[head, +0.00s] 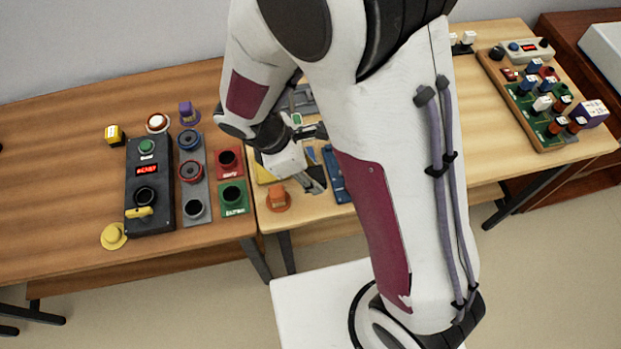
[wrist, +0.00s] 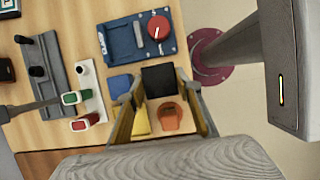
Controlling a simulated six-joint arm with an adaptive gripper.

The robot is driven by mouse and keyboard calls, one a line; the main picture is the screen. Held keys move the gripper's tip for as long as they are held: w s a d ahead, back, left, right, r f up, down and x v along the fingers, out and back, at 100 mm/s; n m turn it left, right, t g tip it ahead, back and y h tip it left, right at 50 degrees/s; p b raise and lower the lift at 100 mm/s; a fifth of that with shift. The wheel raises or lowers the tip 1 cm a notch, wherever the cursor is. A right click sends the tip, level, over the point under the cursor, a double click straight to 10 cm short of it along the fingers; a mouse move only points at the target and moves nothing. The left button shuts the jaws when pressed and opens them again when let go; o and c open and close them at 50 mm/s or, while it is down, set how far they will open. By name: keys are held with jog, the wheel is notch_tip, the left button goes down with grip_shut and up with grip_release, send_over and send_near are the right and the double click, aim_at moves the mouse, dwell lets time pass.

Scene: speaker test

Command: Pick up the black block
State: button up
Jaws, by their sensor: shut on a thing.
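The black block (wrist: 159,80) shows in the wrist view as a dark square between the fingertips of my gripper (wrist: 157,88). The fingers are shut on it, one on each side. Whether its underside touches the table is hard to tell. In the head view my gripper (head: 314,181) points down over the lighter table, and the arm and fingers largely hide the block there.
An orange piece (wrist: 171,117) and a yellow piece (wrist: 141,122) show between the fingers. A blue panel with a red knob (wrist: 158,28), a blue piece (wrist: 120,84) and switch panels lie nearby. A black control box (head: 150,185) stands on the left table.

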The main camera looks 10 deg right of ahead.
aim_at(319, 174)
jog(key=shift+r, duration=2.05)
